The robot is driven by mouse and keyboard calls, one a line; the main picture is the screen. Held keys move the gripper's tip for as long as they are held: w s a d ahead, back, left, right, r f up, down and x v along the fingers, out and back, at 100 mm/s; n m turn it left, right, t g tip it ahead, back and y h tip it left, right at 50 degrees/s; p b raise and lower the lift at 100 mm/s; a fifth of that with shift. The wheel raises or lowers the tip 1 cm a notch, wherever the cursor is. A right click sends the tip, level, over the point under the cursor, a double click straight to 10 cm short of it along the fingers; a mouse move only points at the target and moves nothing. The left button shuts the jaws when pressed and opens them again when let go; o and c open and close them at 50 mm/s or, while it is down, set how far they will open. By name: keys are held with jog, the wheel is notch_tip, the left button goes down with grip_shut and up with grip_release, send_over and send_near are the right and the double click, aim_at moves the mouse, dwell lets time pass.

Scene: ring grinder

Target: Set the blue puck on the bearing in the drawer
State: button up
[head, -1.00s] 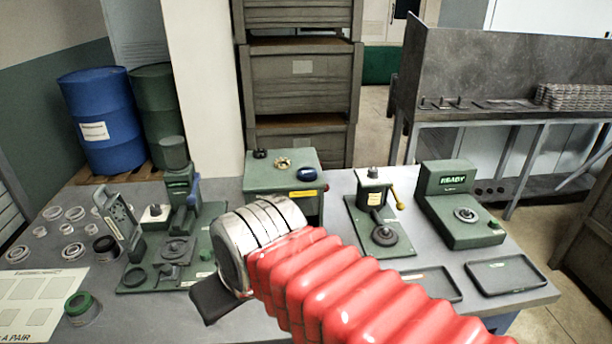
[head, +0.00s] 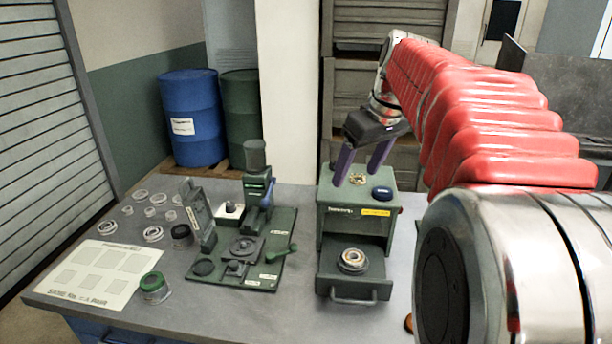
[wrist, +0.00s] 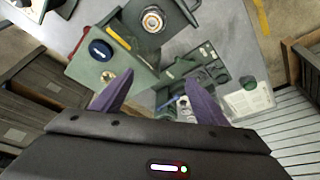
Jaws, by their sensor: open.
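The blue puck (head: 382,193) lies on top of the green cabinet (head: 337,217), at its right side. It also shows in the wrist view (wrist: 101,50). The drawer (head: 327,284) below is pulled out. The bearing (head: 352,260), a metal ring with a golden centre, sits in it, and nothing rests on top of it. My gripper (head: 357,178) is open and empty, its purple fingers pointing down over the cabinet top, to the left of the puck. In the wrist view its fingers (wrist: 157,84) are spread apart.
A brass piece (head: 357,179) lies on the cabinet top near my fingers. A green press fixture (head: 240,250) stands to the left, with loose rings (head: 153,234) and a green-topped jar (head: 154,287) beyond it. My arm hides the bench's right side.

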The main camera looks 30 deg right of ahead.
jog(key=w+d+n, duration=0.1)
jog(key=d, duration=1.5)
jog(key=shift+w+r+y, duration=0.2)
jog(key=shift+r+y, duration=0.1)
jog(key=shift+r, duration=0.1)
send_near(383, 191)
jog(key=shift+x, duration=1.25)
jog(key=shift+f, duration=0.1)
jog(key=shift+x, duration=2.55)
jog(key=shift+c, duration=0.2)
jog(key=c, duration=1.3)
